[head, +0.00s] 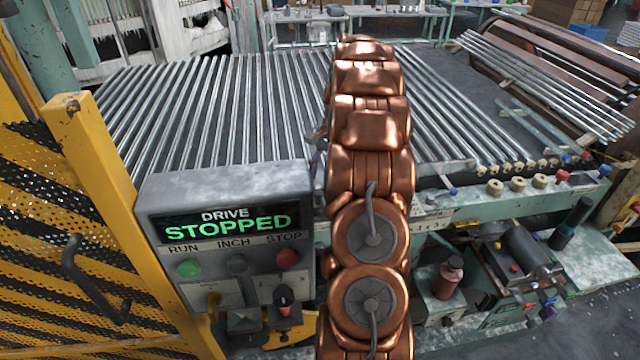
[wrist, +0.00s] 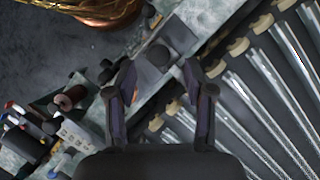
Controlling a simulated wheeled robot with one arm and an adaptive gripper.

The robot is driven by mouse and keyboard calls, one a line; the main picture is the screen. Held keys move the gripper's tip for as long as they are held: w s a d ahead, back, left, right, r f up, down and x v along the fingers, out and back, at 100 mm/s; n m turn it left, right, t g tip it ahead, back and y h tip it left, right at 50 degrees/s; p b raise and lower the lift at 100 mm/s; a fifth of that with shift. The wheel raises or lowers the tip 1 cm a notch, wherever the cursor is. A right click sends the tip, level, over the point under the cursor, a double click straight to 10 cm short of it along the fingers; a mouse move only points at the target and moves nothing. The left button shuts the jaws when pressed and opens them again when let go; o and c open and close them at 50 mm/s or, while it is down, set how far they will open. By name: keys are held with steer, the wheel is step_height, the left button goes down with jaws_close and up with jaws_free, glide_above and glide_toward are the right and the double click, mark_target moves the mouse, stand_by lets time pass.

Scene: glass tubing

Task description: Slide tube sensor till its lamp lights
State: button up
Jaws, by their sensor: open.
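My gripper (wrist: 160,85) is open in the wrist view, its two dark fingers spread apart with nothing held. A grey block with a dark round knob (wrist: 157,57) shows just beyond and between the fingertips, on the pale rail beside the tubes; it may be the tube sensor, but I cannot be sure. No lit lamp is visible on it. Glass tubes (wrist: 265,100) lie in a slanted row on the right, with cream rollers at their ends. In the head view the tubes (head: 230,100) lie side by side on the bed; my copper arm hides the gripper and the block.
A grey control box (head: 225,190) reads "DRIVE STOPPED", with RUN, INCH and STOP controls. A yellow mesh guard (head: 110,200) stands at the left. A dark reddish bottle (head: 447,278) and machine parts (head: 525,250) sit low at the right. More tubes (head: 545,85) lie stacked at far right.

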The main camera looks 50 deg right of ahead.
mark_target(319, 192)
steer(key=shift+p+x, duration=0.45)
steer(key=shift+x, duration=1.1)
jaws_close()
